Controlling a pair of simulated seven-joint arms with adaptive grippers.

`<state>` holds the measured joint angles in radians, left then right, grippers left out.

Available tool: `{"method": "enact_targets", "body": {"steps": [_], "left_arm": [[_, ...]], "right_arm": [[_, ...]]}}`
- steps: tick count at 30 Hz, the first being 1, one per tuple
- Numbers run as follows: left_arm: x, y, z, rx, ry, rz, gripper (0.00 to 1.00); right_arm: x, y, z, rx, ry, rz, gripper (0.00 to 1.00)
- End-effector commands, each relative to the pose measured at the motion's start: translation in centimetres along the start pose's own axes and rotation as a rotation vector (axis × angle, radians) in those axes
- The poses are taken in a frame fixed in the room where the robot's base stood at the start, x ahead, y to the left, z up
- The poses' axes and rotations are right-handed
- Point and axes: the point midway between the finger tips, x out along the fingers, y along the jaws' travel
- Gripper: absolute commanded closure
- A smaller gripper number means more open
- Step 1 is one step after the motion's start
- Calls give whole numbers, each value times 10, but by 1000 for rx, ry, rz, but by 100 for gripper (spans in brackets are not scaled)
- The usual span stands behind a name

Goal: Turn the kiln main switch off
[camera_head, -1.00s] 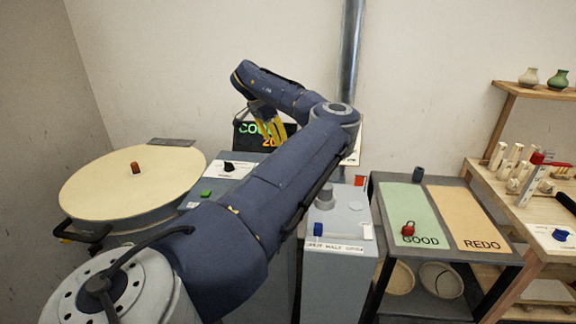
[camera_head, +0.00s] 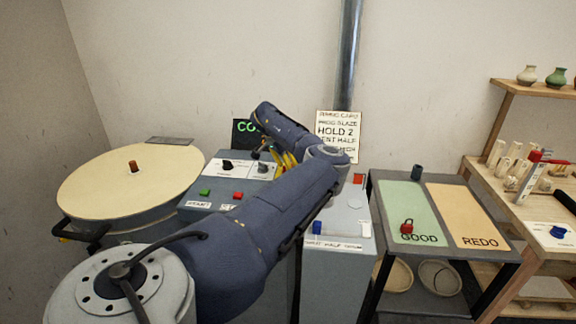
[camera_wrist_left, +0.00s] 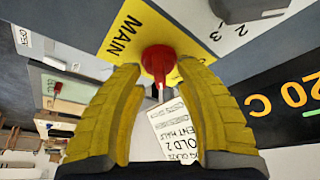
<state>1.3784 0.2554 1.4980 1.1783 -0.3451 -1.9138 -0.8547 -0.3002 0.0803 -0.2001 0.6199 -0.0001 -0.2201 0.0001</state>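The kiln main switch (camera_wrist_left: 158,62) is a red knob on a yellow plate (camera_wrist_left: 125,35) marked MAIN, seen in the left wrist view. Its handle points toward the bottom of that view. My left gripper (camera_wrist_left: 160,75) is open, with one yellow finger on each side of the knob's handle and a gap visible on both sides. In the head view the gripper (camera_head: 280,160) is over the back right of the grey control box (camera_head: 215,182); my arm hides the switch there. My right gripper is not in view.
The control box also carries a green button (camera_head: 204,192), a red button (camera_head: 238,195) and a black knob (camera_head: 228,165). A dark display (camera_head: 243,132) and a firing card (camera_head: 338,130) stand behind. The round kiln (camera_head: 120,185) is left; a grey vent box (camera_head: 340,255) is right.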

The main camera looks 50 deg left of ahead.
Motion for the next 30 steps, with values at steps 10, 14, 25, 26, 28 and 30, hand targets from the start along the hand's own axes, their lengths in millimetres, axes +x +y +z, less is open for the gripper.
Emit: {"method": "enact_targets", "body": {"steps": [10, 14, 25, 26, 28, 30], "left_arm": [[10, 0, 0, -1, 1, 0, 66], [10, 0, 0, -1, 1, 0, 66], [10, 0, 0, 0, 1, 0, 99], [10, 0, 0, 0, 1, 0, 100], [10, 0, 0, 0, 1, 0, 100], [10, 0, 0, 0, 1, 0, 100]], "right_arm": [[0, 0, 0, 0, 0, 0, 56], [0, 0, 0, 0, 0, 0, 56], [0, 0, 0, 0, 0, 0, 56], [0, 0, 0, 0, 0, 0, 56], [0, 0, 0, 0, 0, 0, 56], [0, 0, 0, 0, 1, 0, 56]]}}
